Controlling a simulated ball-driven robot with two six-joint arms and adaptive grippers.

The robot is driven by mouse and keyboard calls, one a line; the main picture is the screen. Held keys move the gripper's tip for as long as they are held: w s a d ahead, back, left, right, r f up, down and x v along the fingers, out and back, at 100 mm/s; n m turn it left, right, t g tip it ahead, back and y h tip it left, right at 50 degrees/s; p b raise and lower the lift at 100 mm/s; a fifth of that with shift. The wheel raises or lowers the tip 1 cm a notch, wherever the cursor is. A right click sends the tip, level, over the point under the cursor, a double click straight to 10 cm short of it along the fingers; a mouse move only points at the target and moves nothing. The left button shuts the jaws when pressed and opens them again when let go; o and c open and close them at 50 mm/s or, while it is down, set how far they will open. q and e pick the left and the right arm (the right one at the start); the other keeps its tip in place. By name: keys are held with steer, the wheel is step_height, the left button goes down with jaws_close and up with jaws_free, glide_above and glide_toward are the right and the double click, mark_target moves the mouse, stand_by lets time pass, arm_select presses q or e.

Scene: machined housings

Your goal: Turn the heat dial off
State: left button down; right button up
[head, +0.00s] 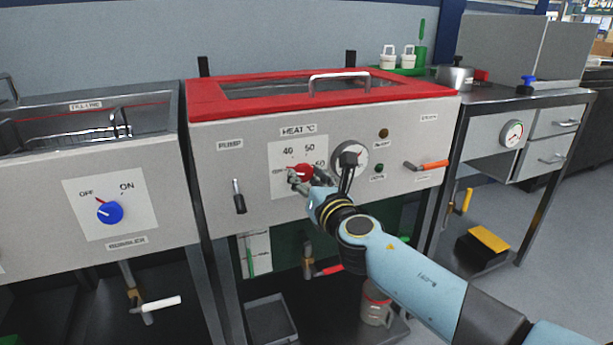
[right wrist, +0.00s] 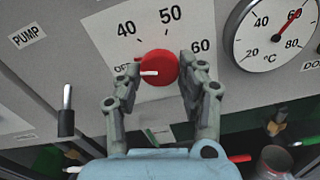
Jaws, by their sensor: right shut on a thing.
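The red heat dial (head: 304,170) sits on a white scale plate under the HEAT °C label on the front of the red-lidded bath. In the right wrist view the dial (right wrist: 160,64) shows a white pointer aimed left, at the OFF mark; 40, 50 and 60 run above and to the right. My right gripper (head: 299,177) is shut on the dial, with one finger on each side, and it partly covers the scale in the head view. My left gripper is not in view.
A round temperature gauge (head: 350,157) is right of the dial. The pump lever (head: 238,196) is to its left, an orange-handled lever (head: 432,165) farther right. A blue OFF/ON dial (head: 110,212) is on the left unit. A red-handled valve (head: 327,269) is below.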

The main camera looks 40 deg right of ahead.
steer(key=shift+s+f+n, duration=0.1)
steer(key=shift+f+n, duration=0.15)
steer(key=shift+n, duration=1.35)
steer(key=o, duration=1.1)
steer(key=shift+r, duration=0.15)
steer(key=v, duration=1.2)
steer(key=shift+p, duration=0.3)
